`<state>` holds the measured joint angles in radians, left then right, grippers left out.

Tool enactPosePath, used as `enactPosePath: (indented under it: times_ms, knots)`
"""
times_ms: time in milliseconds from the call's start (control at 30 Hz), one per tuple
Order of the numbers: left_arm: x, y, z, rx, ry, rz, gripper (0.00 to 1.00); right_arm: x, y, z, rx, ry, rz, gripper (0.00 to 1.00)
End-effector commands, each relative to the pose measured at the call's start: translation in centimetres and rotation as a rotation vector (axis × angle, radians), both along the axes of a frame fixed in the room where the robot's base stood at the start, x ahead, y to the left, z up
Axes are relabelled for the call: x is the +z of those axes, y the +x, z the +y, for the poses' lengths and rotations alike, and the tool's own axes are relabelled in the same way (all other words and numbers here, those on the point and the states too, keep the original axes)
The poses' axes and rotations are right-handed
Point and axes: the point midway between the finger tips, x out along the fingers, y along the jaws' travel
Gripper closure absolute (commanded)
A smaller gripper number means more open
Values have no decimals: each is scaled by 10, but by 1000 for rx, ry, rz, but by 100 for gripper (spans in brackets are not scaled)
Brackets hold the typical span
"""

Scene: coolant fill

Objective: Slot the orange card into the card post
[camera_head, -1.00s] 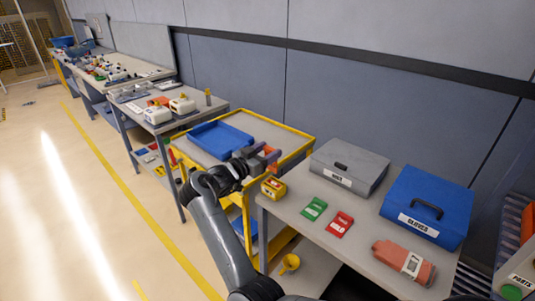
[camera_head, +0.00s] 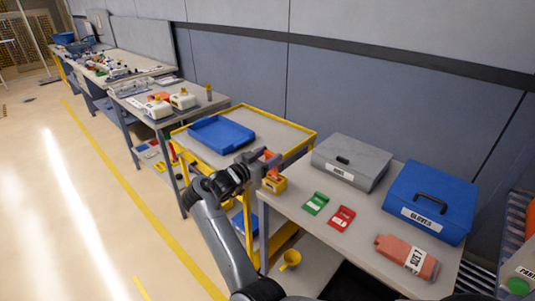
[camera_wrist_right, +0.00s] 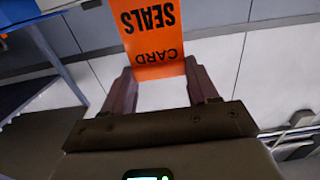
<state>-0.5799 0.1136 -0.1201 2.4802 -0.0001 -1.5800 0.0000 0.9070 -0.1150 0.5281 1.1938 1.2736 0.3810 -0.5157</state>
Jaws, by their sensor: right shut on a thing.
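My right gripper (camera_head: 264,157) is shut on the orange card (camera_wrist_right: 153,38), which reads "CARD SEALS" upside down in the right wrist view. In the head view the orange card (camera_head: 272,173) hangs below the fingers, right at the yellow block (camera_head: 276,185) that looks like the card post. The block sits at the near left corner of the grey table (camera_head: 300,227). I cannot tell whether the card's lower edge is in the slot or only over or in front of it. My left gripper is not in view.
Green card (camera_head: 315,203) and red card (camera_head: 341,218) lie on the table. Behind them stand a grey case (camera_head: 350,162) and blue "GLOVES" case (camera_head: 430,200); an orange pack (camera_head: 406,257) lies in front. A yellow-railed cart (camera_head: 262,130) holds a blue tray (camera_head: 220,134).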

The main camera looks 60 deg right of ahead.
Motion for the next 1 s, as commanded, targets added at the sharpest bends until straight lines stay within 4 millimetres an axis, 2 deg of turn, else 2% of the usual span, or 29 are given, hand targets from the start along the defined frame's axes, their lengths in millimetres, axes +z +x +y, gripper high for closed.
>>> enactPosePath:
  times_ms: [100, 267, 1000]
  knots:
    - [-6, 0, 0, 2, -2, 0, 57, -10, 0, 0, 0, 0, 0, 70]
    - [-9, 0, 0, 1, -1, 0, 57, -14, 0, 0, 0, -1, -1, 70]
    - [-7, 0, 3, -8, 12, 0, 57, -14, 0, 0, 1, 0, -1, 70]
